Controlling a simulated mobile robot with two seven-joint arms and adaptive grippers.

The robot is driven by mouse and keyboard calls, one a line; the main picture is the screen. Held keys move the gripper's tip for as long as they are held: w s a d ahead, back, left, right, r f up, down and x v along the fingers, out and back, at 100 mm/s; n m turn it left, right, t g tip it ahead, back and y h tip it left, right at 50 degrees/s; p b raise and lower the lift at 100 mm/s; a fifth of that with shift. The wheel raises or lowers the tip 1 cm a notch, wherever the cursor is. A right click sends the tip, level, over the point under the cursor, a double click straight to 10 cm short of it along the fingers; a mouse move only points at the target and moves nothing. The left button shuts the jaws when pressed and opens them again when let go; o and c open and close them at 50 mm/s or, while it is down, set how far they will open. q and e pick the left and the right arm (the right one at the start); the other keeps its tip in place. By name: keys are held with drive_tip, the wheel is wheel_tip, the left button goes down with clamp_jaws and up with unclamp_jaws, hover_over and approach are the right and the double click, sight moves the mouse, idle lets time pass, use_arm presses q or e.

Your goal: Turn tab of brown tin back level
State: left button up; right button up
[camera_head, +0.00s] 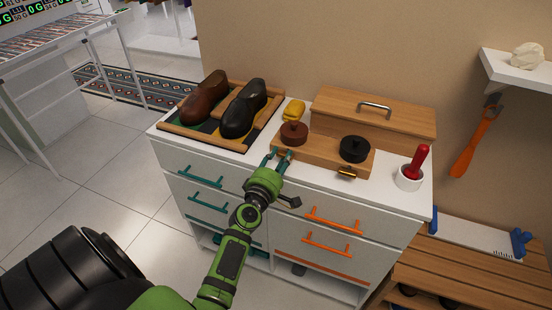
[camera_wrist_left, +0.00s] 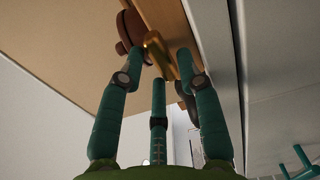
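The brown tin (camera_head: 293,134) sits on a wooden block (camera_head: 323,157) on top of the white dresser. In the left wrist view the brown tin (camera_wrist_left: 130,30) is at the top, partly hidden by a finger. A brass tab (camera_wrist_left: 158,52) lies beside it, slanted in the picture, between the tips of the two outer fingers. My left gripper (camera_head: 279,156) is at the front of the block below the tin. Its teal fingers (camera_wrist_left: 159,60) are spread; I cannot tell whether one touches the tab. In the head view the gripper hides this tab. My right gripper is not in view.
A black tin (camera_head: 354,148) with a brass tab (camera_head: 347,172) sits right on the block. A shoe tray (camera_head: 168,127) stands left, a yellow item (camera_head: 293,111) behind, a wooden box (camera_head: 390,116) at the back, a red-handled tool in a white cup (camera_head: 409,179) at right.

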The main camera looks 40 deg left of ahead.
use_arm(q)
drive_tip(key=v, duration=1.1)
drive_tip(key=shift+s+d, duration=0.2)
drive_tip(key=shift+s, duration=0.2)
drive_tip(key=s+d+f+m+g+h, duration=0.1)
drive_tip(key=d+f+m+g, duration=0.15)
drive_tip(key=f, duration=0.65)
drive_tip(key=s+d+f+m+g+h, duration=0.15)
drive_tip(key=d+f+m, duration=0.25)
drive_tip(key=f, duration=0.5)
drive_tip(key=s+d+f+m+g+h, duration=0.1)
drive_tip(key=s+d+f+m+g, duration=0.15)
drive_tip(key=s+f, duration=0.4)
drive_tip(key=s+d+f+m+g+h, duration=0.1)
drive_tip(key=s+d+f+m+g, duration=0.2)
drive_tip(key=f, duration=0.6)
drive_tip(key=s+f+m+g, duration=0.3)
drive_tip(key=s+f+m, duration=0.2)
drive_tip(key=s, duration=0.7)
drive_tip(key=s+a+f+m+g, duration=0.1)
drive_tip(key=s+f+m+g, duration=0.3)
drive_tip(key=s, duration=0.8)
wheel_tip(320, 180, down, 4)
drive_tip(key=shift+a+f+m, duration=0.2)
drive_tip(key=shift+a+m, duration=0.05)
drive_tip(key=shift+m, duration=0.95)
drive_tip(key=shift+s+y, duration=0.15)
drive_tip(key=shift+y, duration=0.1)
